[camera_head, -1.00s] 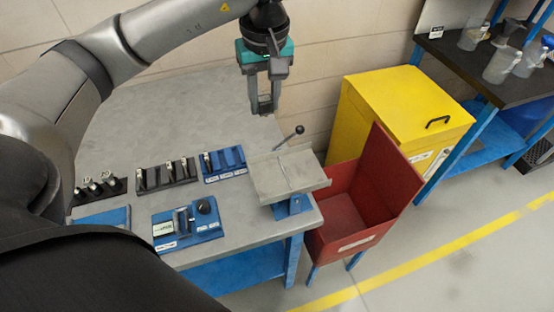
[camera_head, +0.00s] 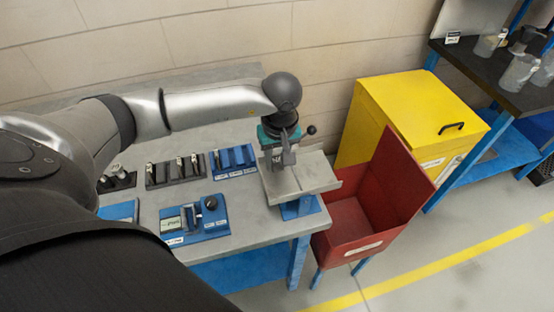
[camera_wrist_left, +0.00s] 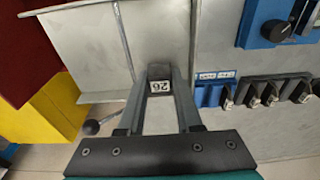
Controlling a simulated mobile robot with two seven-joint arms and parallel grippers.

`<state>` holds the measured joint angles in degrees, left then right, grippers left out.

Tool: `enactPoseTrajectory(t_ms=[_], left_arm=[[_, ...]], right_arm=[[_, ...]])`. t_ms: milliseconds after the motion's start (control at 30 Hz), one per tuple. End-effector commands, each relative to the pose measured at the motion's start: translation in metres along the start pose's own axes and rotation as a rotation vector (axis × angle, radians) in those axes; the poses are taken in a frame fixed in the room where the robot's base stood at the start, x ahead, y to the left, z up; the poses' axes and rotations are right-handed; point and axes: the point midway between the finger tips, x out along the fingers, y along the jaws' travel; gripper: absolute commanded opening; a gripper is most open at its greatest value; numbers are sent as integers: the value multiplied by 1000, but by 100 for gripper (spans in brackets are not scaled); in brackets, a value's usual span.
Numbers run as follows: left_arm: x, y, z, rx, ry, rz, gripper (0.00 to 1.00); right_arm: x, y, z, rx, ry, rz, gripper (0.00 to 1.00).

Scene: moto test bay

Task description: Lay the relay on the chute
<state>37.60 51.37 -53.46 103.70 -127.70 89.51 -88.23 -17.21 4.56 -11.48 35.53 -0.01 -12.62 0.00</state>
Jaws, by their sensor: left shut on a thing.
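My left gripper (camera_head: 281,163) points down over the left part of the chute (camera_head: 318,178), a grey metal channel at the right end of the workbench. In the left wrist view the gripper (camera_wrist_left: 161,72) is shut on the relay (camera_wrist_left: 160,87), a small dark block with a white number label. The chute (camera_wrist_left: 85,45) fills the upper left there, and the fingertips overlap its surface near one edge. I cannot tell whether the relay touches the chute. In the head view the relay is hard to make out. My right gripper is not in view.
A lever with a black knob (camera_head: 311,130) stands behind the chute. A red bin (camera_head: 350,220) is right of the bench, before a yellow box (camera_head: 405,105). A blue rack (camera_head: 233,173), a black rack (camera_head: 175,184) and a blue tester (camera_head: 208,237) sit left of the chute.

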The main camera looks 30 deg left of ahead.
Motion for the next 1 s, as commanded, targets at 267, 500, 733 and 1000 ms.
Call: enactPoseTrajectory(t_ms=[267, 500, 733, 1000], left_arm=[[3, 0, 0, 0, 1, 0, 0], [5, 0, 0, 0, 1, 0, 48], [5, 0, 0, -1, 1, 0, 64], [0, 0, 0, 0, 0, 0, 64]], right_arm=[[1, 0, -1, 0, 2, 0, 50], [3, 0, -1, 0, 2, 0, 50], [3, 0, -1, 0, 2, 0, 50], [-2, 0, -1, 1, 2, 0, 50]])
